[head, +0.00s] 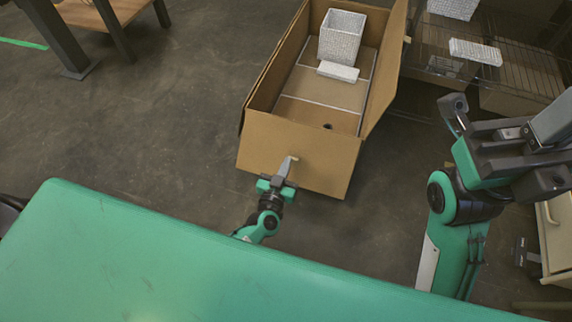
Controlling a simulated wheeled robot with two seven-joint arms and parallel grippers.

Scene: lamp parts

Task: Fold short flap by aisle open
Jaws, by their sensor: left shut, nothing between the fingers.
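An open cardboard box (284,80) stands on the floor ahead of me. A cardboard panel (310,155) faces me at its near short end and slopes down and outward. I cannot tell whether it is the short flap hanging over the wall or the wall itself. A long flap (386,70) stands up along the right side. My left gripper (289,165) is shut and empty, its tip in front of the near panel. I cannot tell whether it touches. My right gripper (454,110) is raised at the right, away from the box; its finger state is unclear.
A white textured bin (341,36) and a white block (338,71) are in the box. A wire rack (520,75) with a white block (475,52) stands at the right. A wooden table (100,12) is at the upper left. The floor (130,125) left of the box is clear.

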